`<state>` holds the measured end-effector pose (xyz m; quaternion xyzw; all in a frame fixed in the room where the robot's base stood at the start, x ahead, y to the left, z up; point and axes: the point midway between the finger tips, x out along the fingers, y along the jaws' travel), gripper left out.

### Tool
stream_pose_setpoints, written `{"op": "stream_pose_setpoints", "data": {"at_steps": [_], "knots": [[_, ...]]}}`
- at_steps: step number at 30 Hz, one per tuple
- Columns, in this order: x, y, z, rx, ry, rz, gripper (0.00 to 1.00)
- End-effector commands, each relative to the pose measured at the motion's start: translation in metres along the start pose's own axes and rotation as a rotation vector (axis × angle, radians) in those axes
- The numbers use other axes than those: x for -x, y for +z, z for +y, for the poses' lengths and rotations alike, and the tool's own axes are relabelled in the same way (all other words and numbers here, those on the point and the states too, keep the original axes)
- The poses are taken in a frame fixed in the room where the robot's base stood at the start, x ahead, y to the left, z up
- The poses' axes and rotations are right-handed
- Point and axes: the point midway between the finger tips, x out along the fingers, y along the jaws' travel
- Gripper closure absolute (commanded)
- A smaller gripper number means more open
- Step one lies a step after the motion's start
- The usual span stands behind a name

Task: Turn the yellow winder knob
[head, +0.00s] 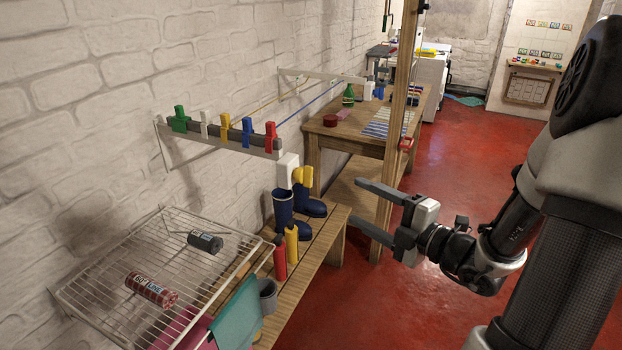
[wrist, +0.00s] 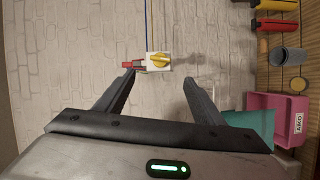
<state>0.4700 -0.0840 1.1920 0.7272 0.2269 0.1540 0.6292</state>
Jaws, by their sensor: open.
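The yellow winder knob (head: 303,177) sits on the front of a white box (head: 287,171) by the wall, above the blue boots. In the wrist view the yellow knob (wrist: 159,60) on its white box (wrist: 151,65) lies ahead of and between my fingers, apart from them. My gripper (head: 357,202) is open and empty, to the right of the knob, with its fingers pointing toward the wall. In the wrist view my gripper (wrist: 158,80) shows both fingers spread, with wall between them.
A rail with coloured pegs (head: 228,128) is left of the box. Below are blue boots (head: 284,212), a red bottle (head: 280,258) and a yellow bottle (head: 292,243) on a wooden bench (head: 318,250). A wooden post (head: 395,130) stands behind my gripper. Red floor (head: 455,150) is clear beyond.

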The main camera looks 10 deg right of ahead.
Motion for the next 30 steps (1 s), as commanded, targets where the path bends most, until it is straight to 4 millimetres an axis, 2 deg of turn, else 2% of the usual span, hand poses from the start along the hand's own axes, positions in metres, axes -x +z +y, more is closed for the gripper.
{"op": "stream_pose_setpoints", "data": {"at_steps": [12, 18, 24, 30], "knots": [[-0.092, -0.002, -0.001, 0.003, -0.003, 0.007, 0.38], [-0.13, -0.002, -0.001, 0.004, -0.002, 0.005, 0.38], [-0.15, -0.001, -0.001, 0.004, -0.003, 0.002, 0.38], [-0.155, -0.001, -0.001, 0.005, -0.004, 0.002, 0.38]]}}
